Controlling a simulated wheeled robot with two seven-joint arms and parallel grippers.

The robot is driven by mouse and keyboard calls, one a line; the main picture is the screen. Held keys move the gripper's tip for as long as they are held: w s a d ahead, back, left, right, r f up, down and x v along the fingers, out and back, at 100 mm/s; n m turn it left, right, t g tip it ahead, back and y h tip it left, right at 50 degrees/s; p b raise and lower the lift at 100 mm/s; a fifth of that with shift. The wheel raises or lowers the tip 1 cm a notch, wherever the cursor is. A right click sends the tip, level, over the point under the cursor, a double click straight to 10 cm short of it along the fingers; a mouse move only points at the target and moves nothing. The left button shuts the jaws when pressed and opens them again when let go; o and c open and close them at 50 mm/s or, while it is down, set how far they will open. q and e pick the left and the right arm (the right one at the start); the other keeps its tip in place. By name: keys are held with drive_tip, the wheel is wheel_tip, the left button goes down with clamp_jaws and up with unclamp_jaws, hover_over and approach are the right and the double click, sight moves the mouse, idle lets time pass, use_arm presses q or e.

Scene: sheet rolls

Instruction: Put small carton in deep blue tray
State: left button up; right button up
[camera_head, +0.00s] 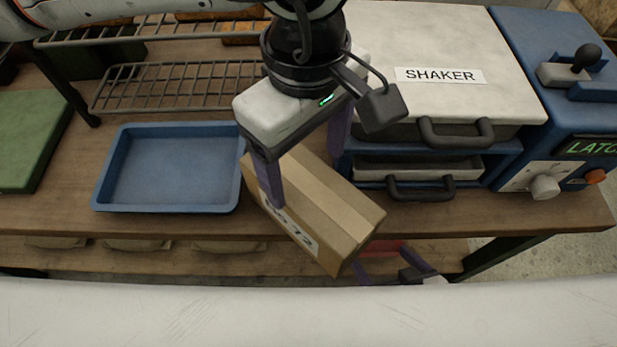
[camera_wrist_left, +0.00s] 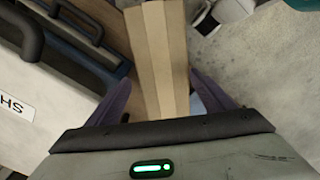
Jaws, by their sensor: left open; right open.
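The small carton (camera_head: 325,205) is a brown box with a printed white label. It sits at an angle at the front of the bench, its near end past the front edge. My left gripper (camera_head: 306,180) is open above it, with a purple finger on either side. In the left wrist view the carton (camera_wrist_left: 160,55) lies between the fingers (camera_wrist_left: 165,98); whether they touch it I cannot tell. The deep blue tray (camera_head: 170,170) is empty, just left of the carton. My right gripper (camera_head: 392,266) is open, low in front of the bench, below the carton's near end.
A wire rack (camera_head: 170,85) stands behind the tray, and a green object (camera_head: 30,135) lies at far left. A machine marked SHAKER (camera_head: 430,60) with handled drawers stands to the right, beside a blue control unit (camera_head: 560,110). A lower shelf (camera_head: 200,258) runs beneath.

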sight(308, 198)
use_arm(q)
drive_tip(key=f, duration=0.4)
drive_tip(key=s+f+p, duration=0.1)
drive_tip(key=f, duration=0.2)
drive_tip(key=shift+s+f, duration=0.1)
drive_tip(key=shift+f, duration=0.45)
drive_tip(key=shift+d, duration=0.1)
drive_tip(key=c, duration=1.8)
drive_tip(key=shift+r, duration=0.1)
